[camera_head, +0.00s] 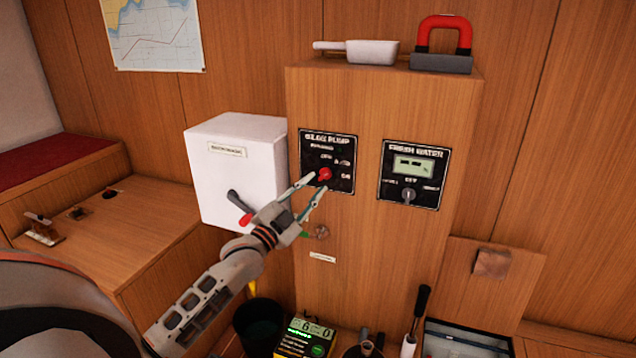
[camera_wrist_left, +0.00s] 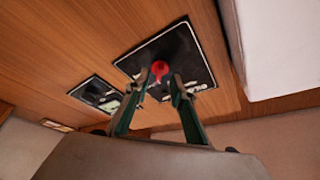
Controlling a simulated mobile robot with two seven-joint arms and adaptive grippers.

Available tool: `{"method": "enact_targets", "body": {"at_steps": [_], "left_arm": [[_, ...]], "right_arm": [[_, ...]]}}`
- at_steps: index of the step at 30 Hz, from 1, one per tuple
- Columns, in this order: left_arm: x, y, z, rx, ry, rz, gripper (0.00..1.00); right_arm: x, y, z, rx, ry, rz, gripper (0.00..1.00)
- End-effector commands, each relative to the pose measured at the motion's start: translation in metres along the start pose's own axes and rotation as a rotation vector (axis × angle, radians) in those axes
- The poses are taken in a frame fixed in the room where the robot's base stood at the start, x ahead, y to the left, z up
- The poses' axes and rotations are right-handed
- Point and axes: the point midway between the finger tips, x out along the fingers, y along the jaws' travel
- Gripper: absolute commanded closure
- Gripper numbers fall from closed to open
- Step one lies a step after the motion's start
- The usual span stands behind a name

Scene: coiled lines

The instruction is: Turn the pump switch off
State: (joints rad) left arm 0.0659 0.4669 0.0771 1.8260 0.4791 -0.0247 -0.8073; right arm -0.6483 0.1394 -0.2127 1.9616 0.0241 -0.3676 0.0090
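The bilge pump panel (camera_head: 314,147) is a black plate on the front of the wooden cabinet, with a red knob (camera_head: 325,173) as its switch. Small labels surround the knob; I cannot tell exactly which one it points at. My left gripper (camera_head: 315,188) reaches up from the lower left, its two fingers apart and empty just in front of the knob. In the left wrist view the red knob (camera_wrist_left: 160,69) shows between and just beyond the open fingertips (camera_wrist_left: 159,80). I cannot tell whether either finger touches it. My right gripper is not in view.
A fresh water panel (camera_head: 413,175) with a small display and knob sits to the right. A white box (camera_head: 238,165) with a red-tipped lever (camera_head: 241,205) stands close to the left. A scoop (camera_head: 366,51) and a red-handled item (camera_head: 443,38) lie on top. Below are a dark bucket (camera_head: 258,322) and a lit meter (camera_head: 306,338).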

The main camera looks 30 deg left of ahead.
Motion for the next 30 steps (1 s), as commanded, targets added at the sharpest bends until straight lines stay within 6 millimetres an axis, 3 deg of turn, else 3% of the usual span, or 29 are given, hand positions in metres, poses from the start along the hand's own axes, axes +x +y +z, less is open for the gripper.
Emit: {"method": "enact_targets", "body": {"at_steps": [6, 17, 20, 21, 30], "left_arm": [[0.022, 0.0, 0.0, 0.0, 0.0, 0.0, 0.76], [0.027, 0.001, 0.0, -0.001, -0.001, 0.002, 0.76], [0.027, 0.001, 0.0, -0.001, -0.001, 0.002, 0.97], [0.027, 0.001, 0.0, -0.001, -0.001, 0.002, 1.0], [0.027, 0.001, 0.0, -0.011, -0.001, -0.003, 1.0]], "right_arm": [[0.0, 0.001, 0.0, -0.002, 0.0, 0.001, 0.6], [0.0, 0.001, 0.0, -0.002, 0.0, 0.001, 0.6], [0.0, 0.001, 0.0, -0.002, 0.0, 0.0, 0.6], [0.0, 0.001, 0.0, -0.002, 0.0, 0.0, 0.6], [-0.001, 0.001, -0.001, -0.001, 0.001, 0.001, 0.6]]}}
